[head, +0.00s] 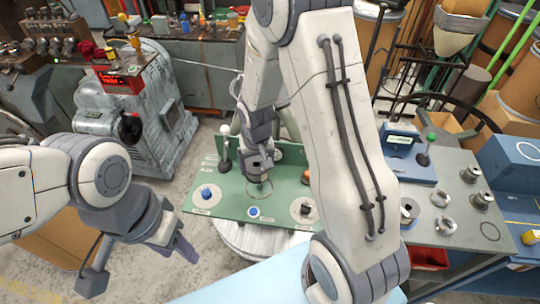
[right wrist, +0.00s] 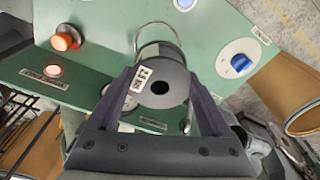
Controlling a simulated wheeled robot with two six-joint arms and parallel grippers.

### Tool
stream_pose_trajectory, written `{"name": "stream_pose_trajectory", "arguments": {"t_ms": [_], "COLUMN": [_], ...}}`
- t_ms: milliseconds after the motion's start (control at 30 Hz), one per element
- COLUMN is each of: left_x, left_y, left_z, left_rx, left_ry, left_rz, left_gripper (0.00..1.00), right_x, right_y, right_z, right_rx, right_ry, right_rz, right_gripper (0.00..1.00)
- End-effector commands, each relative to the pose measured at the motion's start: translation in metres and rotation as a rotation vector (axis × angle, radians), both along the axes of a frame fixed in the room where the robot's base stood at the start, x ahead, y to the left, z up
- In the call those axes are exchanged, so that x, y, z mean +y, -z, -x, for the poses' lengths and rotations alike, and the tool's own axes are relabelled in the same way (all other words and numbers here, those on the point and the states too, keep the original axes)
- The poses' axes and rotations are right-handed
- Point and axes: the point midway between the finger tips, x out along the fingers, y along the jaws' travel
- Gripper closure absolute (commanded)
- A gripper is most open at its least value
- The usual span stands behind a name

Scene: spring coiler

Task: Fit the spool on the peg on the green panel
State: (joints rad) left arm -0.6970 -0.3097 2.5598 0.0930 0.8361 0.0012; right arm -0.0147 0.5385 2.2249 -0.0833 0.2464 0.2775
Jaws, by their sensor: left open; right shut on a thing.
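The green panel (head: 232,203) lies in the middle of the head view and fills much of the right wrist view (right wrist: 110,22). My right gripper (head: 260,172) is over the panel, pointing down at it. In the right wrist view its fingers (right wrist: 160,98) are shut on the dark grey spool (right wrist: 172,65), which has a white label and a dark centre hole. A thin wire loop shows beyond the spool. I cannot make out the peg, nor whether the spool touches the panel. My left gripper (head: 140,262) is open and empty, left of the panel.
A grey table (head: 455,210) with metal parts stands at right. A grey machine (head: 150,115) stands behind left.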

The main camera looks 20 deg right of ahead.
Motion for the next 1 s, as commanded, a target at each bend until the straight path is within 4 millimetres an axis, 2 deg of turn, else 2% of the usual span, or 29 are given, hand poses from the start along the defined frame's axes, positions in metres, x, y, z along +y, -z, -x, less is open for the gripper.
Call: {"name": "stream_pose_trajectory", "arguments": {"t_ms": [300, 433, 733, 1000], "left_x": [0.0, 0.0, 0.0, 0.0], "left_y": [-0.012, -0.015, -0.011, 0.005], "left_z": [0.0, 0.0, 0.0, 0.0], "left_rx": [0.0, 0.0, 0.0, 0.0], "left_ry": [-0.001, -0.001, -0.001, 0.0], "left_rz": [0.0, 0.0, 0.0, 0.0], "left_gripper": [0.5, 0.5, 0.5, 0.5], "right_x": [-0.004, -0.005, -0.006, -0.006], "right_y": [-0.004, -0.004, 0.001, 0.024], "right_z": [-0.004, -0.006, -0.007, -0.007], "right_rx": [0.007, -0.002, -0.011, -0.01], "right_ry": [0.481, 0.619, 0.718, 0.718], "right_rz": [0.007, 0.01, 0.014, 0.013], "right_gripper": [1.0, 1.0, 1.0, 1.0]}}
